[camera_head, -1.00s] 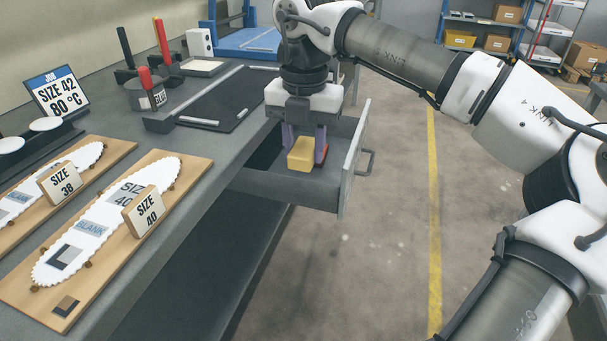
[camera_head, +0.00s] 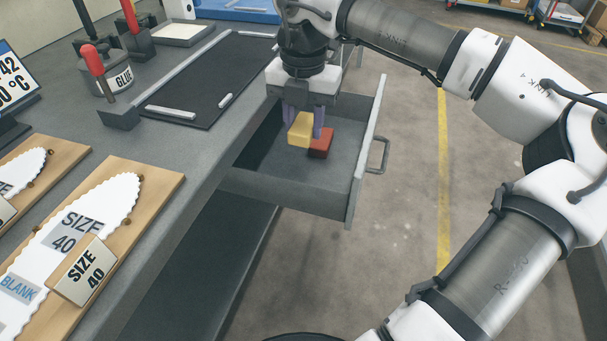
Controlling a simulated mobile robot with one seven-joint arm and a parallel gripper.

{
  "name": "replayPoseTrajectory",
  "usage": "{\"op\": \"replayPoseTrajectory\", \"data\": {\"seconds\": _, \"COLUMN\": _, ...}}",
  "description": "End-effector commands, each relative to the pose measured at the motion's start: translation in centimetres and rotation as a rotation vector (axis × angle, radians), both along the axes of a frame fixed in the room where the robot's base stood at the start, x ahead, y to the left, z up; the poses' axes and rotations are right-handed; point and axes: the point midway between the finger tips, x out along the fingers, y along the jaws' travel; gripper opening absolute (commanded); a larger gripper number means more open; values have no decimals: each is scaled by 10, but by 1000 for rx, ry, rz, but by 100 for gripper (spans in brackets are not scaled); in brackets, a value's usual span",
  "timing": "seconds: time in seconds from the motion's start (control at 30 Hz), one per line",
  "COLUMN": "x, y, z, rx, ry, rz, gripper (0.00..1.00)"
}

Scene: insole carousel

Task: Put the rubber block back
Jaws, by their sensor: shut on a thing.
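A yellow block (camera_head: 300,128) is held between the two purple fingers of my gripper (camera_head: 304,131), which is shut on it. The block and fingers are over or inside the open drawer (camera_head: 286,191); the exact height above its floor is hard to tell. I cannot tell from the picture which block is rubber.
The drawer stands out from the grey bench, its front panel (camera_head: 366,150) and handle on the right. A black mat (camera_head: 205,100) with pale bars, a glue pot (camera_head: 112,80) and insole boards (camera_head: 150,187) are on the bench. Open floor lies right of the drawer.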

Motion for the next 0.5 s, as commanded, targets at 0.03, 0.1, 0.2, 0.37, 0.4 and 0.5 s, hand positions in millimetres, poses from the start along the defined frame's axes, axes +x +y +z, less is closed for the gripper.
{"op": "replayPoseTrajectory", "data": {"seconds": 0.03, "x": 0, "y": 0, "z": -16, "rx": 1, "ry": 3, "rz": 1, "gripper": 15}}
{"op": "replayPoseTrajectory", "data": {"seconds": 0.1, "x": 0, "y": 0, "z": -35, "rx": 2, "ry": 3, "rz": 0, "gripper": 15}}
{"op": "replayPoseTrajectory", "data": {"seconds": 0.2, "x": 0, "y": 0, "z": -59, "rx": 2, "ry": 2, "rz": 1, "gripper": 15}}
{"op": "replayPoseTrajectory", "data": {"seconds": 0.37, "x": 0, "y": 0, "z": -84, "rx": 0, "ry": 1, "rz": 0, "gripper": 15}}
{"op": "replayPoseTrajectory", "data": {"seconds": 0.4, "x": 0, "y": 0, "z": -88, "rx": 0, "ry": 0, "rz": -1, "gripper": 15}}
{"op": "replayPoseTrajectory", "data": {"seconds": 0.5, "x": 0, "y": 0, "z": -93, "rx": 1, "ry": 0, "rz": -1, "gripper": 15}}
